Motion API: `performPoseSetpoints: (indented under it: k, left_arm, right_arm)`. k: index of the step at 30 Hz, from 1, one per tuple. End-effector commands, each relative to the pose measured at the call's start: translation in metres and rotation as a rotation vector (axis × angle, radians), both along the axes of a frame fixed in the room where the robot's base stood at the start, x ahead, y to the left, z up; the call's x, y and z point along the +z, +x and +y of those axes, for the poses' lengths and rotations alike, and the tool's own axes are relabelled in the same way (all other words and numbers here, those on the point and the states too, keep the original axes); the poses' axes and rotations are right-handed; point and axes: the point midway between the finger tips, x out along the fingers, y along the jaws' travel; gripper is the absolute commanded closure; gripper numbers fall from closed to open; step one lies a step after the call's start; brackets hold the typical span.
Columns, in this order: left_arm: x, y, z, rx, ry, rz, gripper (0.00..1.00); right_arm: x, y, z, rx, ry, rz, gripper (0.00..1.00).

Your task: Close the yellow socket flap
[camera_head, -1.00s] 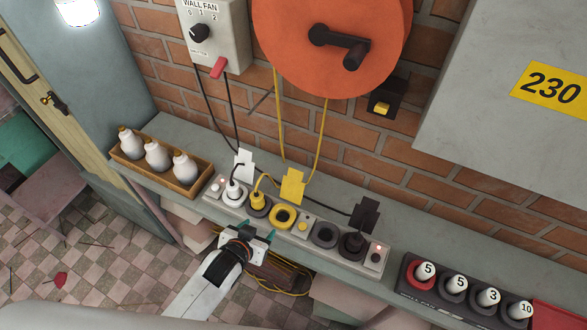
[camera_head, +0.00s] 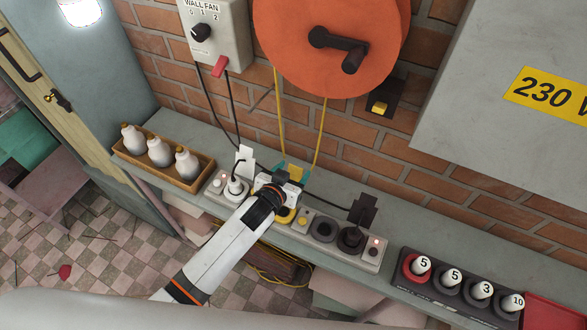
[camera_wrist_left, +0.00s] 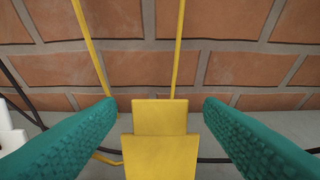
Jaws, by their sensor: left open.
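The yellow socket flap (camera_head: 296,173) stands raised at the back of the power strip (camera_head: 371,256). My left gripper (camera_head: 292,171) is open and reaches over the strip, with its teal fingers at either side of the flap. In the left wrist view the yellow flap (camera_wrist_left: 160,155) is centred between the spread fingers, with a gap on each side. The yellow socket (camera_head: 285,215) shows only in part below my gripper, which hides the rest and the yellow plug area. My right gripper is not in view.
White (camera_head: 244,158) and black (camera_head: 363,208) flaps stand raised to the sides. Yellow cords hang from the orange reel (camera_head: 335,45) behind. A wooden tray (camera_head: 200,184) of bottles is at left, a rack of numbered pegs (camera_head: 452,288) at right. A brick wall backs the shelf.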

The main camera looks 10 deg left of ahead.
Motion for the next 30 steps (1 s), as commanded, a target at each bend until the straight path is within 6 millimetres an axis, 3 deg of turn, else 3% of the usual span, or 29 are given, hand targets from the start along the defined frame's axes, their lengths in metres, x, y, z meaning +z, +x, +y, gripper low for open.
performPoseSetpoints:
  k: [13, 24, 30]
  left_arm:
    - [-0.0041, 0.0097, -0.0036, 0.000, 0.000, 0.000, 0.38]
    - [-0.0042, 0.0094, -0.0035, 0.000, 0.000, 0.000, 0.99]
    - [-0.0061, 0.0130, -0.0032, 0.000, -0.003, -0.008, 1.00]
  right_arm:
    - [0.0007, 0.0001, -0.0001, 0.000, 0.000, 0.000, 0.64]
    - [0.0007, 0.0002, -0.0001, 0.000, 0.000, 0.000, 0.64]
    - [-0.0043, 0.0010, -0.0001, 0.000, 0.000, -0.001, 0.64]
